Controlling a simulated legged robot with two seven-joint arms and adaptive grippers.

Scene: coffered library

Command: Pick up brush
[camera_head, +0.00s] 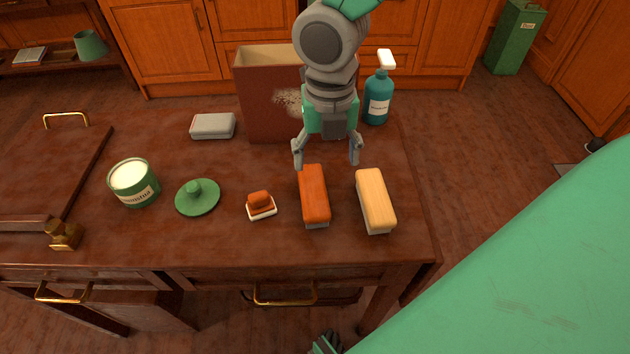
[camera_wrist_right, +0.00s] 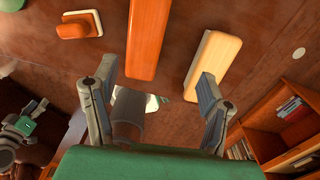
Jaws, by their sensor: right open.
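Two long block brushes lie side by side near the table's front right. One has an orange-brown back (camera_head: 313,193) and the other a pale wood back (camera_head: 375,199); both have a light underside. A smaller orange-brown brush-like piece with a white base (camera_head: 261,206) lies to their left. My right gripper (camera_head: 326,161) is open and empty, fingers pointing down, just behind the far end of the orange-brown brush. In the right wrist view, the orange-brown brush (camera_wrist_right: 147,38) lies ahead of the open fingers, and the pale brush (camera_wrist_right: 212,66) is near the right fingertip. My left gripper is not clearly visible.
On the table (camera_head: 240,240) are a green tin (camera_head: 134,185), a green lid (camera_head: 198,198), a grey-white block (camera_head: 213,126) and a brass object (camera_head: 64,236). A tall open box (camera_head: 262,95) and a teal spray bottle (camera_head: 378,98) stand behind the gripper.

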